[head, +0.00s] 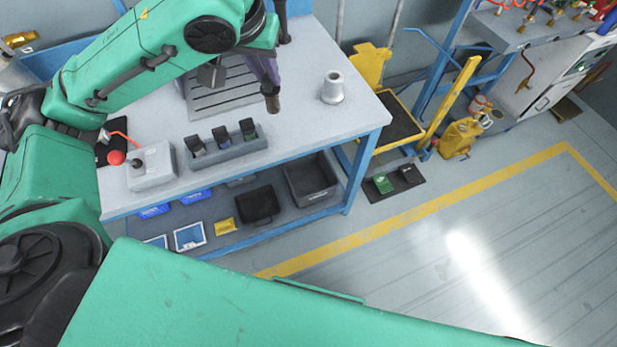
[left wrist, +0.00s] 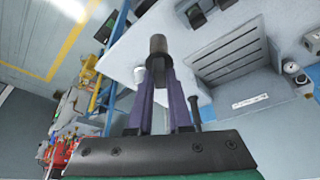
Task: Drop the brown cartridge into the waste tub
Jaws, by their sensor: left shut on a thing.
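My left gripper (head: 268,88) reaches over the bench from the upper left and points down. Its purple fingers are shut on the brown cartridge (head: 273,104), a short dark brown cylinder, held near the vented plate. In the left wrist view the cartridge (left wrist: 157,44) sits at the tips of the fingers (left wrist: 159,66), its upper part between them. An open dark grey tub (head: 322,195) stands on the shelf under the bench's right end; it looks like the waste tub, but I cannot read its label. My right gripper is out of view.
A grey holder (head: 235,152) with several dark cartridges stands near the bench's front edge. A control box (head: 152,168) with a red knob is left of it. A pale flanged nozzle (head: 333,88) stands on the right. A black case (head: 257,205) lies beside the tub.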

